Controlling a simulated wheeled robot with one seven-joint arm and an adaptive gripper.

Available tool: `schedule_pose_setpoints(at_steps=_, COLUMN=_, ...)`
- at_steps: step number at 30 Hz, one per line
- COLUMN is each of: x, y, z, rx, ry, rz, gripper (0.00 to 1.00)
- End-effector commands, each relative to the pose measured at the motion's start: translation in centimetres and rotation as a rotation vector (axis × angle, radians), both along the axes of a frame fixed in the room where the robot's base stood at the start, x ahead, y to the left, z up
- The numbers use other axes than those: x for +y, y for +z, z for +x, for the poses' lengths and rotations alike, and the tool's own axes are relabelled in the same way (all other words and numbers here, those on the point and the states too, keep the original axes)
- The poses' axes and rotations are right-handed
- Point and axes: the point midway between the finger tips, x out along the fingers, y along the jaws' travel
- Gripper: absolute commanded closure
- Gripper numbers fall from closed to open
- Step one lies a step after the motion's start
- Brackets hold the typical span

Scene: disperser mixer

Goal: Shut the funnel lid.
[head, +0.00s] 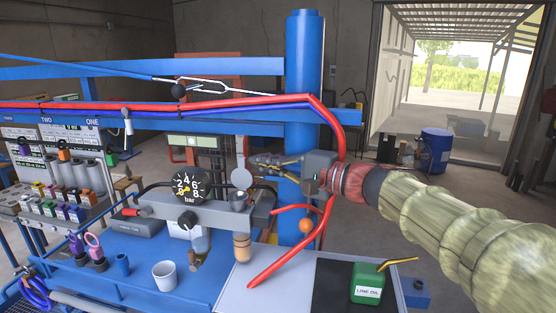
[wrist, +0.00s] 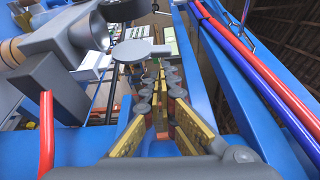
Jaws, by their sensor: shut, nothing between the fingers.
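The funnel lid (head: 241,178) is a small grey disc. In the head view it stands raised, its round face showing, above the small grey funnel (head: 238,199) on top of the grey air unit. The lid also shows in the wrist view (wrist: 131,50), with a short tab to its right, just beyond the fingertips. My gripper (head: 254,163) is shut and empty, reaching in from the right, with its tips close to the lid's upper right. In the wrist view the fingers of my gripper (wrist: 159,78) meet. I cannot tell whether they touch the lid.
A pressure gauge (head: 188,187) sits left of the funnel. A blue column (head: 304,80) stands behind my gripper, and red hoses (head: 330,122) run near my wrist. A white cup (head: 165,275) and a green oil can (head: 367,281) stand on the bench below.

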Motion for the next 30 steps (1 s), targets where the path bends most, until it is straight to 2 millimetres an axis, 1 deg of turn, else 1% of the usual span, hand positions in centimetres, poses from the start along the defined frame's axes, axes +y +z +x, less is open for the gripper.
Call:
schedule_pose_setpoints(at_steps=1, x=0.51, y=0.08, z=0.19, rx=0.001, ry=0.002, rz=0.000, gripper=1.00)
schedule_pose_setpoints(at_steps=6, x=1.13, y=-0.03, z=0.52, rx=0.000, ry=0.001, rz=0.000, gripper=1.00)
schedule_pose_setpoints(at_steps=18, x=1.14, y=-0.14, z=0.54, rx=-0.003, ry=0.000, rz=-0.001, gripper=1.00)
schedule_pose_setpoints(at_steps=25, x=1.17, y=-0.36, z=0.35, rx=-0.034, ry=0.000, rz=-0.005, gripper=1.00)
schedule_pose_setpoints(at_steps=30, x=1.18, y=-0.13, z=0.26, rx=-0.051, ry=0.000, rz=-0.008, gripper=1.00)
